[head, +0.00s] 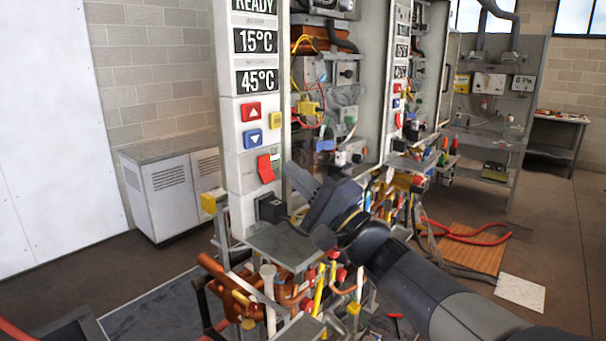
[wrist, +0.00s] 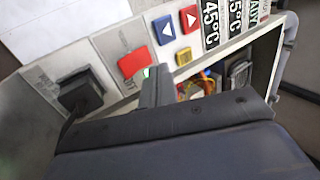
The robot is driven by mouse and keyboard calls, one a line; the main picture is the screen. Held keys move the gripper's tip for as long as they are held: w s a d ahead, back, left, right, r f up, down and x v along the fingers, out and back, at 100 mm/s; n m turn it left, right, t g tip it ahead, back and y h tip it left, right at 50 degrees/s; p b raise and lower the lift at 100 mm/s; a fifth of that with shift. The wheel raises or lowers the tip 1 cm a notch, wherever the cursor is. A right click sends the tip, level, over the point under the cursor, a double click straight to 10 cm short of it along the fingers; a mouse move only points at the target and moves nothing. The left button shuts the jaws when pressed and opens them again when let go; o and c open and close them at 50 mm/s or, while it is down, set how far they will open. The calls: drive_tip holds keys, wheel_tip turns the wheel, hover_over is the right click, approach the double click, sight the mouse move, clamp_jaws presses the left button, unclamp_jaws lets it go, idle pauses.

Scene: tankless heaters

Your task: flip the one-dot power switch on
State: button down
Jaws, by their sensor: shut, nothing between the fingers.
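The red power switch (head: 265,168) is a rocker on the pale front panel of the nearest heater, below the red and blue arrow buttons. It also shows in the wrist view (wrist: 132,62), in a pale plate with a small green light at its edge. I cannot make out a dot mark. My gripper (head: 293,170) is shut and empty, just right of the switch in the head view. In the wrist view its fingertips (wrist: 152,72) are close beside the switch and the green light. I cannot tell whether they touch.
A black socket (head: 270,208) sits below the switch. The open heater cabinet (head: 340,100) with wires lies right of the panel. Pipes and tools (head: 290,290) crowd the space below. A second heater panel (head: 400,70) stands farther back. A white cabinet (head: 172,190) is at left.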

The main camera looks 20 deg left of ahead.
drive_tip(key=s+d+b, duration=0.1)
drive_tip(key=s+d, duration=0.3)
drive_tip(key=d, duration=0.5)
drive_tip(key=shift+d+b, duration=0.25)
drive_tip(key=shift+b, duration=0.15)
